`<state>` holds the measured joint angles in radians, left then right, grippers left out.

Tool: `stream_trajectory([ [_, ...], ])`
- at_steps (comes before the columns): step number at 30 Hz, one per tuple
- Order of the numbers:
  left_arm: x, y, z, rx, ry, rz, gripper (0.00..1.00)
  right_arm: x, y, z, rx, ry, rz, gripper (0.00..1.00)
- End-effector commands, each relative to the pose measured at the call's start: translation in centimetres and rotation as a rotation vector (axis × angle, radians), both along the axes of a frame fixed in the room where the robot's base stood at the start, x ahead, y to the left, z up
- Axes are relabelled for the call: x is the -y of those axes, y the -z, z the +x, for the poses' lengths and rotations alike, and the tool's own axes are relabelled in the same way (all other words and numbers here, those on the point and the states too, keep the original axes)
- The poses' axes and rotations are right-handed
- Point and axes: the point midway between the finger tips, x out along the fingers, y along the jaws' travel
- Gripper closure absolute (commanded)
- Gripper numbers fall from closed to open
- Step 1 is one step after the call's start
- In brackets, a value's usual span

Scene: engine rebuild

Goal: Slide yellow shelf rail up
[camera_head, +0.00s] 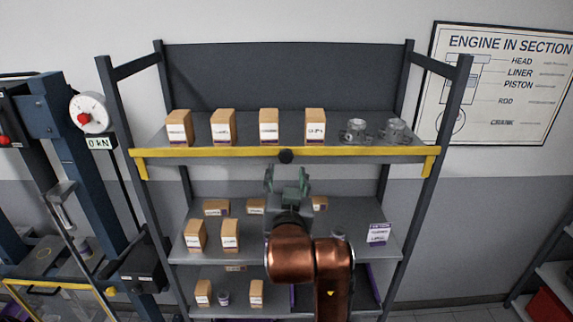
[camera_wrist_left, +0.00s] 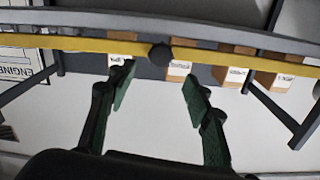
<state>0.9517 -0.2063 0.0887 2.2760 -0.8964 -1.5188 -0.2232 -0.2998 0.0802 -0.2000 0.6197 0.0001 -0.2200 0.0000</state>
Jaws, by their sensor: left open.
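The yellow shelf rail (camera_head: 215,153) runs along the front edge of the upper shelf, with bent-down ends at both sides. A dark round knob (camera_head: 286,156) sits at its middle. My left gripper (camera_head: 286,180) is open and empty just below the knob in the head view, fingers pointing up. In the left wrist view, which looks upside down, the rail (camera_wrist_left: 90,46) crosses the top and the knob (camera_wrist_left: 160,55) lies between the lines of the two open fingers (camera_wrist_left: 157,78), just beyond their tips. No contact with the knob is visible. My right gripper is not in view.
Several small cartons (camera_head: 269,127) and two clear glass-like parts (camera_head: 356,130) stand on the upper shelf behind the rail. Lower shelves hold more cartons (camera_head: 195,235) and a purple-white card (camera_head: 379,234). A blue press (camera_head: 80,160) with a dial (camera_head: 90,113) stands left.

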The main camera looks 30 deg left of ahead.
Motion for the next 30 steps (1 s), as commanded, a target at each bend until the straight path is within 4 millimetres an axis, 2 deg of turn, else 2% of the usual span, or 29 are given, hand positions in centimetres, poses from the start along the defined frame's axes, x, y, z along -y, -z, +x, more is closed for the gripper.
stream_trajectory([
  [3,0.9,0.0,-1.3,0.001,0.001,0.0,0.54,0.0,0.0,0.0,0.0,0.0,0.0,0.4],
  [7,1.2,0.0,-2.0,0.001,0.0,0.001,0.54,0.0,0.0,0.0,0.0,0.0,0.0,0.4],
  [24,1.2,0.2,-2.1,-0.003,0.0,0.002,0.54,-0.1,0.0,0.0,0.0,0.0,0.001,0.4],
  [27,0.8,1.9,-1.5,-0.032,0.004,0.002,0.54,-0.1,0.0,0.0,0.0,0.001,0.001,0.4],
  [29,0.4,4.0,-0.9,-0.065,0.012,0.005,0.54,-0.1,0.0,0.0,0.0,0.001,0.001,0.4],
  [30,0.0,5.8,-0.5,-0.095,0.02,0.006,0.54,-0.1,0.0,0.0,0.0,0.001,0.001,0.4],
])
